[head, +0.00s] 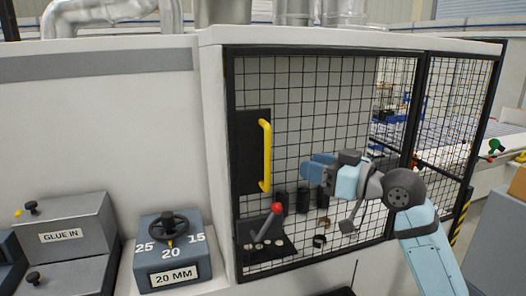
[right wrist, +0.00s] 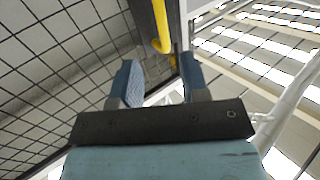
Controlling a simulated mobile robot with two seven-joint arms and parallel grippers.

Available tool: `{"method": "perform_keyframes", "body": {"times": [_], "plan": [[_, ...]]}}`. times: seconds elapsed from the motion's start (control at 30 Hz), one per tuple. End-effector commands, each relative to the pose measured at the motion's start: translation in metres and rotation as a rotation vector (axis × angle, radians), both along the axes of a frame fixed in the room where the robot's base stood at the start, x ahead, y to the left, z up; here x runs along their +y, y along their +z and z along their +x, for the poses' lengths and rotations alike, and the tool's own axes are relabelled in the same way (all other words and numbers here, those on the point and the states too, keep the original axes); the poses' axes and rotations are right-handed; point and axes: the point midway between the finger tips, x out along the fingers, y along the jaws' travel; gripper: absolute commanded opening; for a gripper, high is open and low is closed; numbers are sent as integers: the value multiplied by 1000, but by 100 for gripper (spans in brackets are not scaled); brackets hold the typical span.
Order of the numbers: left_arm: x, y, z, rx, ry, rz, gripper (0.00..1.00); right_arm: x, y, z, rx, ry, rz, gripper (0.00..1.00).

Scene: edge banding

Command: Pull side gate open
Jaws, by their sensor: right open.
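The side gate (head: 325,85) is a black-framed wire-mesh panel in the white machine housing, and it looks closed. A yellow vertical bar handle (head: 265,155) sits on a black plate (head: 252,150) at the gate's left side. My right gripper (head: 312,168) is in front of the mesh, to the right of the handle, pointing left towards it. In the right wrist view the gripper (right wrist: 158,84) is open and empty. The handle (right wrist: 160,25) shows there beyond the fingertips, apart from them. My left gripper is not in view.
A red-knobbed lever (head: 277,208) and several dark cylinders (head: 302,200) are at the gate's lower part. A second mesh panel (head: 455,100) adjoins on the right. A dial box marked 20 MM (head: 173,262) and a GLUE IN box (head: 65,230) stand at the left.

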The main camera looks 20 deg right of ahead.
Motion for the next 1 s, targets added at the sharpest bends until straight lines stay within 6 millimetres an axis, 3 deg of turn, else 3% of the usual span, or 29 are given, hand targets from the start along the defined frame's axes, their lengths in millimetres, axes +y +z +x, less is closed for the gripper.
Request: {"method": "perform_keyframes", "body": {"times": [0.5, 0.7, 1.0], "plan": [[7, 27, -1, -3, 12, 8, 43, 60, 3, 82, 2, 2, 2, 41], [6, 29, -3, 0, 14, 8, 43, 69, 1, 94, 0, 0, 0, 41], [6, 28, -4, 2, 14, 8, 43, 70, 0, 96, 1, 0, -1, 41]]}}
